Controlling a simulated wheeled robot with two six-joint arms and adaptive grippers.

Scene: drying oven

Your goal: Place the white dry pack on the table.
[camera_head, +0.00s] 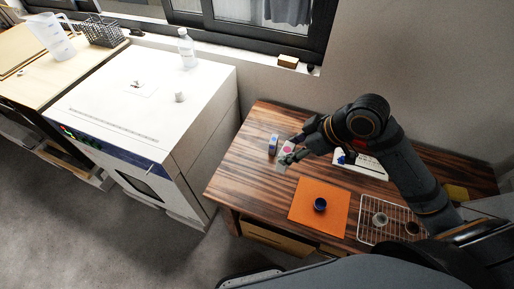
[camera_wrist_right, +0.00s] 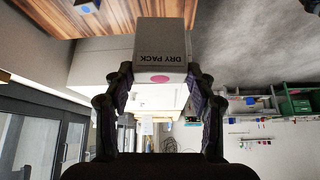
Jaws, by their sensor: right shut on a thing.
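The white dry pack (camera_wrist_right: 163,50) is a small white box with "DRY PACK" lettering and a pink dot. In the right wrist view it sits between the fingers of my right gripper (camera_wrist_right: 160,85), which is shut on it. In the head view the dry pack (camera_head: 287,148) is partly hidden by the fingers of the right gripper (camera_head: 289,155). It is over the left part of the wooden table (camera_head: 237,170); I cannot tell if it touches the surface. My left gripper is not in view.
A small blue-and-white box (camera_head: 273,144) stands just left of the dry pack. An orange mat (camera_head: 306,222) with a dark round container (camera_head: 320,204) lies in front. A wire rack (camera_head: 392,232) is at the right. The white oven (camera_head: 140,110) stands left of the table.

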